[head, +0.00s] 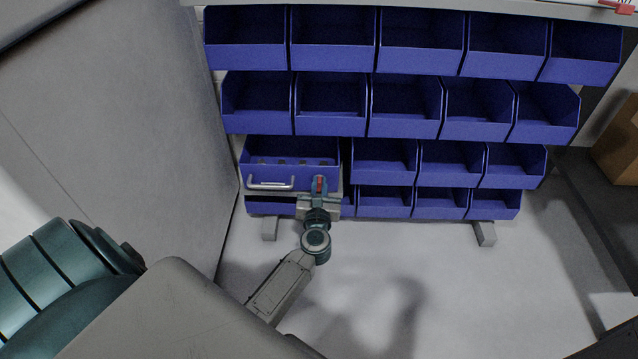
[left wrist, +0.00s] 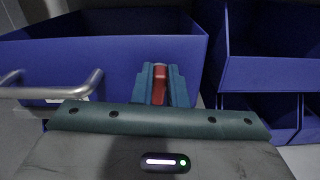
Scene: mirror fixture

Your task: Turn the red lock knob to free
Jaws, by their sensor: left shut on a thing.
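The red lock knob (head: 320,184) sits at the front right of a blue drawer (head: 262,174) in the lower left of the rack. My left gripper (head: 319,187) is at the knob, with its fingers on either side of it. In the left wrist view, the red knob (left wrist: 159,84) stands upright between the two teal fingers (left wrist: 160,88), which are shut on it. The knob's base is hidden behind the gripper body. My right gripper is in neither view.
A silver bar handle (head: 270,184) juts from the drawer front, just left of my gripper. Rows of blue bins (head: 405,105) fill the rack above and to the right. A grey panel (head: 120,110) stands close on the left. The pale floor (head: 440,275) in front is clear.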

